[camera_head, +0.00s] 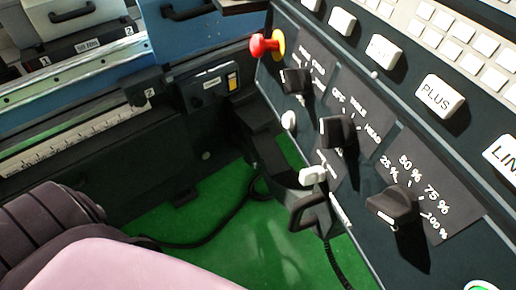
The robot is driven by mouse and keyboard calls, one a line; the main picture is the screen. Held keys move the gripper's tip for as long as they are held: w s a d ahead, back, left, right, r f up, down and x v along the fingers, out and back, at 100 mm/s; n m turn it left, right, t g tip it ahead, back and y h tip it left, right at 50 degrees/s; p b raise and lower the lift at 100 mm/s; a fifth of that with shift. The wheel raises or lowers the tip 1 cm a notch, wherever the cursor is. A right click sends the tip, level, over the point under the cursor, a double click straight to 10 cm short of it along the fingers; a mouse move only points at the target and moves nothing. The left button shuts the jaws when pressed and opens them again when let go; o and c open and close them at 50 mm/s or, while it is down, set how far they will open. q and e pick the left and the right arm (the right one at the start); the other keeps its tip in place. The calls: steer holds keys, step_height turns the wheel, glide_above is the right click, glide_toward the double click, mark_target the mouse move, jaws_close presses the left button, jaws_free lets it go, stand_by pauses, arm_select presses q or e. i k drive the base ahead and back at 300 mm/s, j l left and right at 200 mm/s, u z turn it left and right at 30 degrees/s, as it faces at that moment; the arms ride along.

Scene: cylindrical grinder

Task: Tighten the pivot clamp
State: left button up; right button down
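I cannot tell for sure which part is the pivot clamp. A dark block (147,86) sits at the right end of the machine's long bed, above a white graduated scale (70,138). No gripper fingers show in this view. A ribbed dark mauve shape and a smooth pink shape at the lower left look like parts of my own arm, and they hide what lies behind them.
A slanted control panel fills the right, with a red emergency knob (262,46), black rotary knobs (392,205) and a PLUS key (441,95). A black handle (308,208) juts out beside it. Cables cross the green floor (225,225).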

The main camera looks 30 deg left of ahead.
mark_target(261, 161)
steer(key=k+u, duration=0.2)
steer(key=u, duration=0.15)
steer(key=k+j+u, duration=0.15)
steer(key=u, duration=0.25)
